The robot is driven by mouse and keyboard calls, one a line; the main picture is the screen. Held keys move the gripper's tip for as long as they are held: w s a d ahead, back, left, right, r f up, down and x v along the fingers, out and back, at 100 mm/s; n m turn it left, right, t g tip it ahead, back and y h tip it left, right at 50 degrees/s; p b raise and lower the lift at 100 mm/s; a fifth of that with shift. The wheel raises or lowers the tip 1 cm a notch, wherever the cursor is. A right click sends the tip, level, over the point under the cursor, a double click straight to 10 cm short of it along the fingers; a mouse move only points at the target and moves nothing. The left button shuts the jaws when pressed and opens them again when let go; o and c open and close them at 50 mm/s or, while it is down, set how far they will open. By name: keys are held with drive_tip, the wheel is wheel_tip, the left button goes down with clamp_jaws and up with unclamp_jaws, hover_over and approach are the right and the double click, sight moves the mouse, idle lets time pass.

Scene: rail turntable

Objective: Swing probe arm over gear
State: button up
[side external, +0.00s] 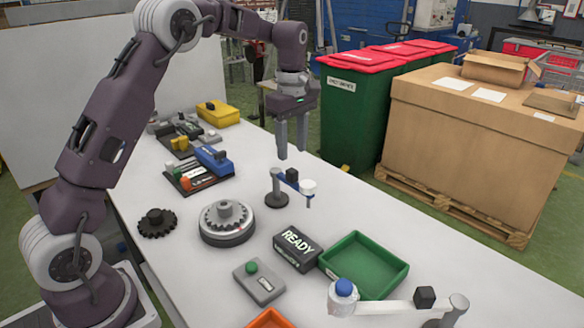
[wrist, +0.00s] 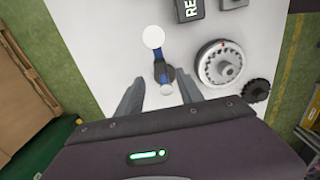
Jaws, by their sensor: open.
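The probe arm (side external: 291,180) is a short blue bar on a grey post with a dark round base. Its white round head and thin tip are at the right end, pointing away from the gear. The grey gear (side external: 228,214) sits on a round turntable to the left, with a hub on top; the probe head is not over it. My gripper (side external: 293,154) is open and empty above and behind the probe arm. In the wrist view, the fingers (wrist: 160,92) are on either side of the post's top, and the blue bar (wrist: 159,55) extends up between them, apart from both.
A loose dark gear (side external: 157,223) lies left of the turntable. A white arm (side external: 392,306) stands at front right.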

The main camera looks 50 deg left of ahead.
sight(292, 170)
wheel_tip(292, 170, down, 6)
drive_tip(key=shift+f, duration=0.15)
clamp_jaws()
idle(1.4)
